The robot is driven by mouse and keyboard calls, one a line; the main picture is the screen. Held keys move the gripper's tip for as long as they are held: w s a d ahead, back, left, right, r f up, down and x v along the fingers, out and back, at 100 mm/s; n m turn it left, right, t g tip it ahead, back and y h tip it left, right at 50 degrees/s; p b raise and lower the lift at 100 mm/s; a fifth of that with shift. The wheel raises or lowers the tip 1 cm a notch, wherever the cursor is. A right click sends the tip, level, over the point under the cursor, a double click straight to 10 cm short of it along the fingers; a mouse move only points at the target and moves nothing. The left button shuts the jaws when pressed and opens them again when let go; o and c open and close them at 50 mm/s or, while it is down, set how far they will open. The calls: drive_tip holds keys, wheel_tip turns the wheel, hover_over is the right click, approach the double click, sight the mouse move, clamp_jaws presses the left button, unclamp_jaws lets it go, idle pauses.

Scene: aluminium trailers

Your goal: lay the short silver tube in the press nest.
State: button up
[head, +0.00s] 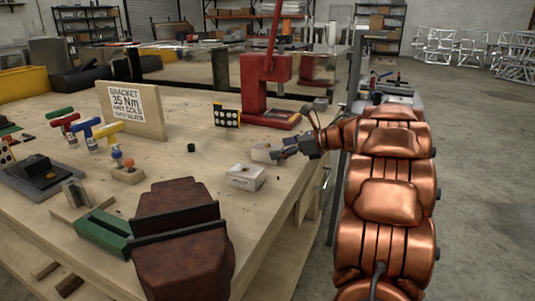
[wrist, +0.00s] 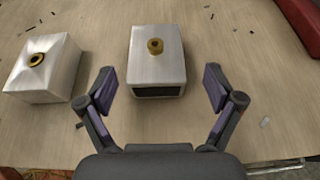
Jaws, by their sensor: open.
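A short silver tube (wrist: 145,73), squarish with a dark open end facing me and a brass bush on top, lies on the bench. In the wrist view it sits centred just ahead of and between my gripper's spread fingers (wrist: 160,80), with space on both sides. In the head view my gripper (head: 278,153) is at the small tube (head: 261,153), partly hiding it. A red press (head: 265,93) stands farther back on the bench. I cannot make out a press nest clearly.
A silver-white block (wrist: 48,80) with a brass ring on top and print on its side in the head view (head: 245,178) sits close left of the tube. A dotted yellow-black block (head: 226,116), small black cap (head: 191,148) and sign board (head: 131,108) stand beyond.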

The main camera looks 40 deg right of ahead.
sight(268, 152)
drive_tip(key=x, duration=0.3)
drive_tip(key=shift+a+f, duration=0.2)
drive_tip(key=shift+a, duration=0.1)
drive_tip(key=shift+w+a+f, duration=0.3)
drive_tip(key=shift+w, duration=0.25)
drive_tip(key=c, duration=1.3)
